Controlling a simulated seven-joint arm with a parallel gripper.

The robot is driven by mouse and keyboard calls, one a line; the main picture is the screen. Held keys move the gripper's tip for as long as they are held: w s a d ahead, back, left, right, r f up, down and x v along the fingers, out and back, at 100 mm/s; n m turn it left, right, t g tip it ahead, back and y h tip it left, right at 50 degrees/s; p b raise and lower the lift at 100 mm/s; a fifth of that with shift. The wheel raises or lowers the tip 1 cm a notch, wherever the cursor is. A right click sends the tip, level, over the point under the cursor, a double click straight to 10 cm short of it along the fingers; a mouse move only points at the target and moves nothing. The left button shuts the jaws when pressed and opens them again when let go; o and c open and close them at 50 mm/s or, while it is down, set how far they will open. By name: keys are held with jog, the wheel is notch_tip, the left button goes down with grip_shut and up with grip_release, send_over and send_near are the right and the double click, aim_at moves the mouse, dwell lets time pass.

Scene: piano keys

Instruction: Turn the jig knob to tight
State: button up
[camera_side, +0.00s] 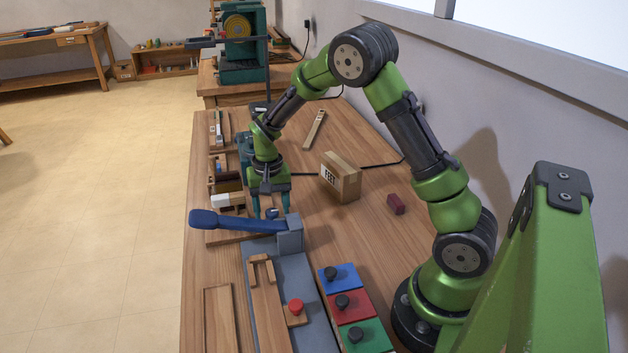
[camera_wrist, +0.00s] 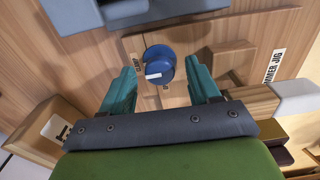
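The jig knob (camera_wrist: 163,58) is a round blue dial with a white pointer mark toward its lower left in the wrist view. It sits on a wooden board with small labels beside it, too small to read surely. In the side view the knob (camera_side: 271,213) shows small and dark blue under my gripper. My gripper (camera_wrist: 160,70) is open, with one teal finger on each side of the knob and a gap on both sides. In the side view my gripper (camera_side: 270,207) points down over the jig. Whether the fingertips reach down to the knob's height is unclear.
A long blue lever (camera_side: 235,222) lies close in front of my gripper. Blue, red and green plates (camera_side: 356,309) with black knobs are near the front. A hammer jig label (camera_wrist: 273,67) shows.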

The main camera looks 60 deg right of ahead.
aim_at(272, 211)
notch_tip(272, 211, up, 17)
dwell(0.6)
jog(key=s+a+r+n+t, duration=0.1)
jog(key=s+a+t, duration=0.1)
jog(key=s, duration=0.4)
jog(key=s+a+r+n+t+y, duration=0.1)
jog(key=s+a+n+t, duration=0.1)
jog(key=s+a, duration=0.3)
jog(key=s+a+r+n+t+y, duration=0.1)
jog(key=s+a+r+n+t, duration=0.1)
jog(key=s, duration=0.6)
jog(key=shift+a+t, duration=0.6)
jog(key=shift+a, duration=0.25)
